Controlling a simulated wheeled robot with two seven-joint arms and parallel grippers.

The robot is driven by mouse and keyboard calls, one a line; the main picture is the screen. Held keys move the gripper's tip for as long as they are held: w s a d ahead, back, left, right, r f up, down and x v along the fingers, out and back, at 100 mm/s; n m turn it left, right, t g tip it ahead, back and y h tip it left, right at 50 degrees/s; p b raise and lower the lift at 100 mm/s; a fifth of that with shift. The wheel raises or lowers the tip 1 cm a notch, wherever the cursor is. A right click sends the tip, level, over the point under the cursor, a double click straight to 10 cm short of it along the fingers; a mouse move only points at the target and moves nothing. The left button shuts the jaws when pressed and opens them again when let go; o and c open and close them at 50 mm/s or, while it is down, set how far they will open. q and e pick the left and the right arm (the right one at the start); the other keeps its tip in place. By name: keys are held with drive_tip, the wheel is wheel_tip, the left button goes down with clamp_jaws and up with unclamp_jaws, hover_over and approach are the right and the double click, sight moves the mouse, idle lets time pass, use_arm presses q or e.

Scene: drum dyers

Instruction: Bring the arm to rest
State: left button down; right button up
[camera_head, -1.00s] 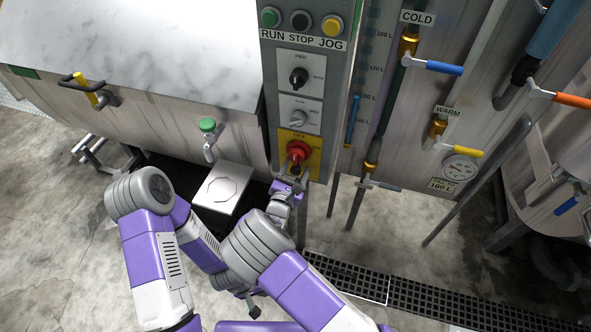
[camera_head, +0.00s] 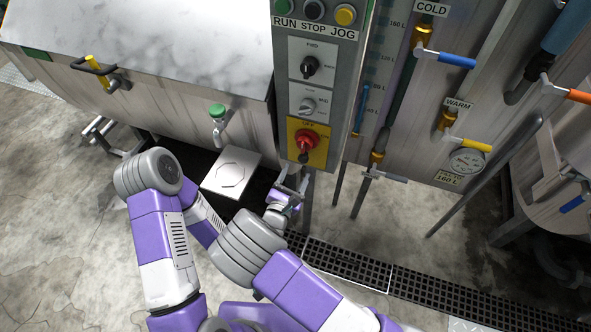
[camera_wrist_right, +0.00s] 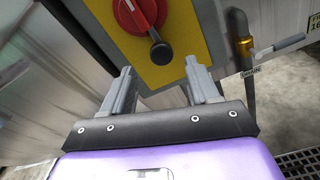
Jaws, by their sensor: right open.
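My right gripper (camera_head: 292,186) is open and empty, just below the control panel's yellow plate. In the right wrist view its two grey fingers (camera_wrist_right: 162,88) stand apart, below the red rotary switch. The red switch (camera_head: 307,139) sits on the yellow plate, marked OFF at its top. It also shows in the right wrist view (camera_wrist_right: 138,14), its black-tipped handle pointing down and slightly right. The fingers look clear of the handle. My left arm is folded at the left of the head view, and its gripper does not show.
The control panel (camera_head: 346,70) stands close ahead with knobs and buttons. A drum with a marble-like top (camera_head: 150,45) is at left, its green-capped tap (camera_head: 217,111) low in front. Valve pipes with blue (camera_head: 457,60) and yellow (camera_head: 468,144) handles are at right. A floor grate (camera_head: 350,264) runs below.

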drive_tip(key=s+d+f+m+g+h, duration=0.3)
drive_tip(key=s+d+f+m+g, duration=0.7)
drive_tip(key=s+d+f+g, duration=0.6)
drive_tip(key=s+a+f+m+g+y, duration=0.4)
drive_tip(key=s+a+m+g+y, duration=0.15)
drive_tip(key=s+m+y, duration=0.75)
drive_tip(key=w+m+t, duration=0.1)
drive_tip(key=m, duration=0.2)
drive_tip(key=w+d+m+t, duration=0.1)
drive_tip(key=w+m+t, duration=0.1)
drive_tip(key=w+r+m+t, duration=0.1)
drive_tip(key=w+m+t, duration=0.1)
drive_tip(key=m, duration=0.1)
drive_tip(key=shift+w+d+m, duration=0.15)
drive_tip(key=shift+d+m, duration=0.1)
drive_tip(key=shift+m, duration=0.05)
